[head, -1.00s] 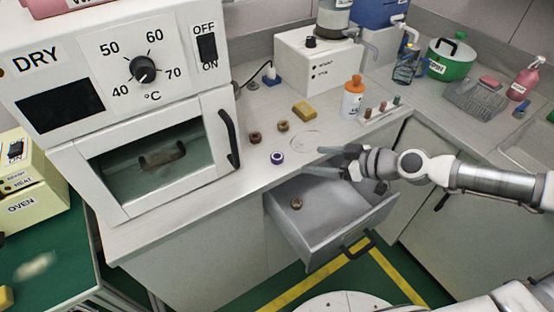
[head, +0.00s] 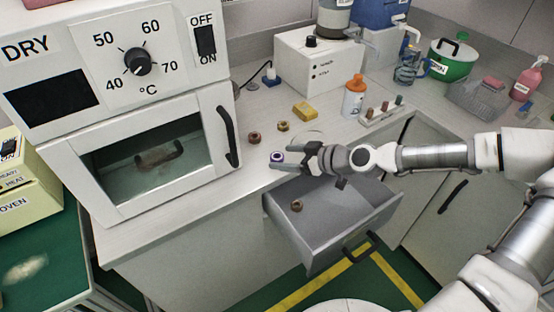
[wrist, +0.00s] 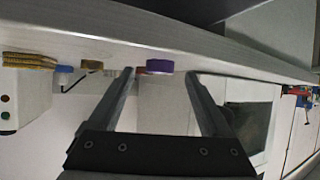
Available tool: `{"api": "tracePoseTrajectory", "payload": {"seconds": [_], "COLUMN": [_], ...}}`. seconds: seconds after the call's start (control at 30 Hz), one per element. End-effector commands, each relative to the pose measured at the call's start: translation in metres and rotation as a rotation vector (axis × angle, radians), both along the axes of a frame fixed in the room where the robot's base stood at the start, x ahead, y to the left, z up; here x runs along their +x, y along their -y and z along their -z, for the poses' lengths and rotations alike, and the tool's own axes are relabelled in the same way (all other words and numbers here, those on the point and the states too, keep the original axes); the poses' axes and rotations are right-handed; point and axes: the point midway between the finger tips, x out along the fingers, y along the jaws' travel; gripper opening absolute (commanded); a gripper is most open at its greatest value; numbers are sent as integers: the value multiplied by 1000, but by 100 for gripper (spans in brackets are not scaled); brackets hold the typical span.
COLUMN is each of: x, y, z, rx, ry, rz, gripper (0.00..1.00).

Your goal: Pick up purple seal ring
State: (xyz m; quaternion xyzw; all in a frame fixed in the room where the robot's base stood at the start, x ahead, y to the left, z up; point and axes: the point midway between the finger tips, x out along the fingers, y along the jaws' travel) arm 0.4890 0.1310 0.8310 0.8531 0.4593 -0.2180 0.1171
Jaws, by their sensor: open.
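The purple seal ring (head: 277,156) lies on the counter near its front edge, above the open drawer, with a white centre showing. In the wrist view the purple seal ring (wrist: 159,66) appears between the two fingertips, with a gap on each side. My gripper (head: 283,159) is open and empty at counter level, its fingers pointing left at the ring. In the wrist view my gripper (wrist: 160,75) shows both fingers spread apart. Whether the ring is fully between the fingers or just beyond the tips, I cannot tell.
A dark red-brown ring (head: 255,138), a brass ring (head: 283,126) and a yellow block (head: 304,111) lie behind the purple ring. The open drawer (head: 330,225) below holds a brown ring (head: 297,206). The oven door (head: 150,165) stands left; an orange-capped bottle (head: 354,97) stands behind.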

Motion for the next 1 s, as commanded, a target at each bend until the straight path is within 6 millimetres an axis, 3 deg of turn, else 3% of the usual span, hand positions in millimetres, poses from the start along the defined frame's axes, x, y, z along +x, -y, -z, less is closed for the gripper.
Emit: {"api": "tracePoseTrajectory", "payload": {"seconds": [0.4, 0.87, 1.0], "x": [6, 6, 6], "y": [-9, -8, -9], "z": [6, 6, 6], "rx": [0, 0, 0], "ry": [0, 0, 0], "rz": [1, 1, 1], "gripper": [82, 0, 0]}}
